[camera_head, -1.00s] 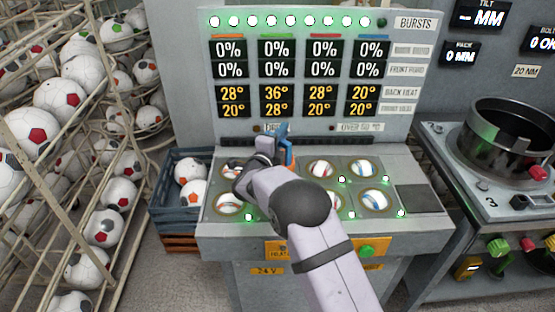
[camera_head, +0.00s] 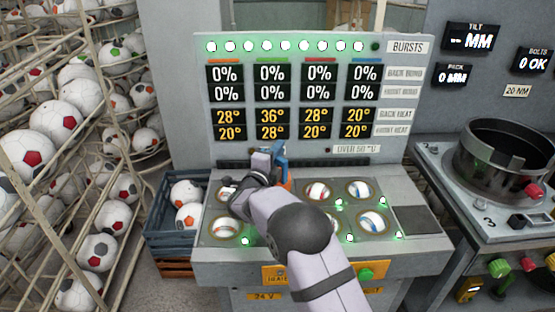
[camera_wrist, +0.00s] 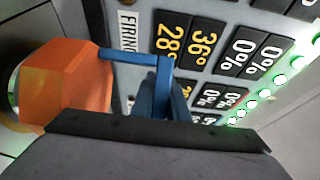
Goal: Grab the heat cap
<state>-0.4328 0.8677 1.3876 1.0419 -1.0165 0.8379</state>
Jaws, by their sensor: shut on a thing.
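The heat cap appears to be the orange block with a blue bracket-like handle. In the head view the cap (camera_head: 287,177) is a narrow strip, mostly hidden behind my wrist, over the back row of the console. In the wrist view the orange cap (camera_wrist: 68,85) fills the left side, its blue bar reaching right. My gripper (camera_head: 277,158) is at the blue part and shut on the cap. In the wrist view its dark edge hides the fingertips. I cannot tell whether the cap touches the console.
The console (camera_head: 215,258) has round ports with balls, such as one at the back (camera_head: 318,191). The display panel (camera_head: 190,100) rises close behind my gripper. A blue crate (camera_head: 172,232) stands left. A dark square pad (camera_head: 416,219) and a round drum (camera_head: 507,150) lie right.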

